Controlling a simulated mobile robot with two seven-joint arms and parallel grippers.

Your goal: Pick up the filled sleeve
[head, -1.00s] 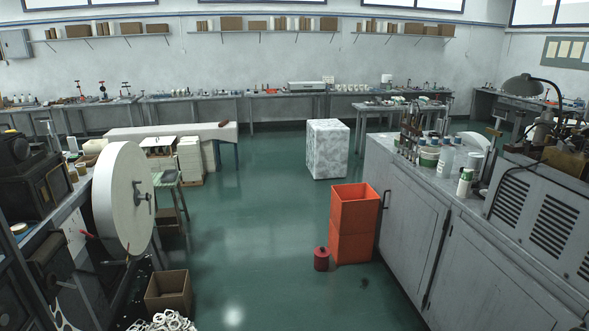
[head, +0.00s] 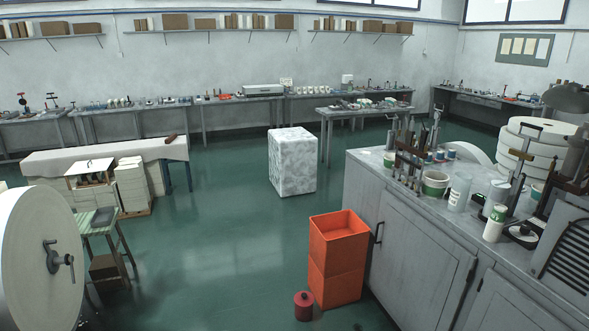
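I cannot make out a filled sleeve for certain in the head view. Neither of my grippers is in view, so their state does not show. Small white cup-like items (head: 368,91) stand on the far bench, too small to tell apart. Green-and-white containers (head: 434,184) and a green-and-white cylinder (head: 494,222) stand upright on the grey cabinet top (head: 366,161) at the right.
Orange crates (head: 337,257) and a small red can (head: 303,306) stand beside the cabinet. A marbled white block (head: 292,162) stands mid-room. A large white roll (head: 37,262) and a stool (head: 99,222) are at left. Green floor between them is clear.

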